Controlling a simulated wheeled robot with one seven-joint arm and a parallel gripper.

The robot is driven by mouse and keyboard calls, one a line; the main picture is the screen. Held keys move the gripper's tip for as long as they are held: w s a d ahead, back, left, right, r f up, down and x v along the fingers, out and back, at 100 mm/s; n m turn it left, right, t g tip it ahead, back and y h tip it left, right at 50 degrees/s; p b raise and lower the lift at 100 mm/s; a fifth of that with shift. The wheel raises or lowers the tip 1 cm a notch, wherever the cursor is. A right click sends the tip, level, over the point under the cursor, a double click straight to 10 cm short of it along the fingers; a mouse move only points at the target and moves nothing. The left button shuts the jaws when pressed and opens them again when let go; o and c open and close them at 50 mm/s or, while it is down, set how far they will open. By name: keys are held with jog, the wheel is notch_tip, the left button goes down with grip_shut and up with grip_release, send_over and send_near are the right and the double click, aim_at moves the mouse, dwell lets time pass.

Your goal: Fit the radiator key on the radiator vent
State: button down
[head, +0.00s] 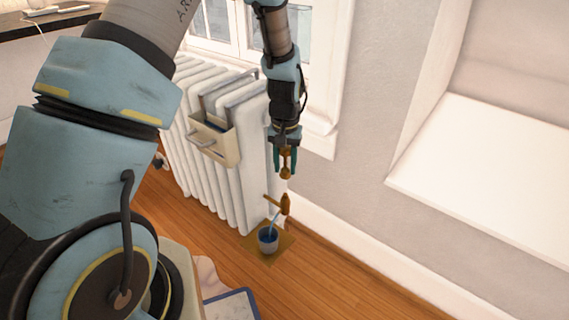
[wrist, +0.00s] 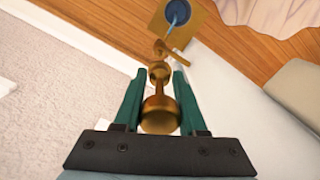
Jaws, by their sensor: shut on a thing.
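My gripper (head: 286,160) is shut on the brass radiator key (head: 286,173), which points downward beyond the green fingers. In the wrist view the key (wrist: 160,115) sits between the fingers (wrist: 160,105), with a wide body and a smaller rounded end. The brass radiator vent (head: 285,204) is at the near end of the white radiator (head: 233,185), below the key. A clear gap shows between them in the head view. In the wrist view the vent (wrist: 175,55) appears just past the key's tip, partly overlapped by it.
A blue cup (head: 268,240) stands on a brown mat (head: 285,243) on the floor under the vent, with a thin pale-blue strip above it. A cream box (head: 222,148) hangs on the radiator's front. The wall and a white ledge (head: 490,165) lie to the right.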

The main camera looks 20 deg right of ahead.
aim_at(285, 194)
jog(key=shift+f, duration=0.15)
jog(key=shift+f+b, duration=1.75)
jog(key=shift+f, duration=2.3)
jog(key=shift+f, duration=0.15)
jog(key=shift+c, duration=2)
grip_release()
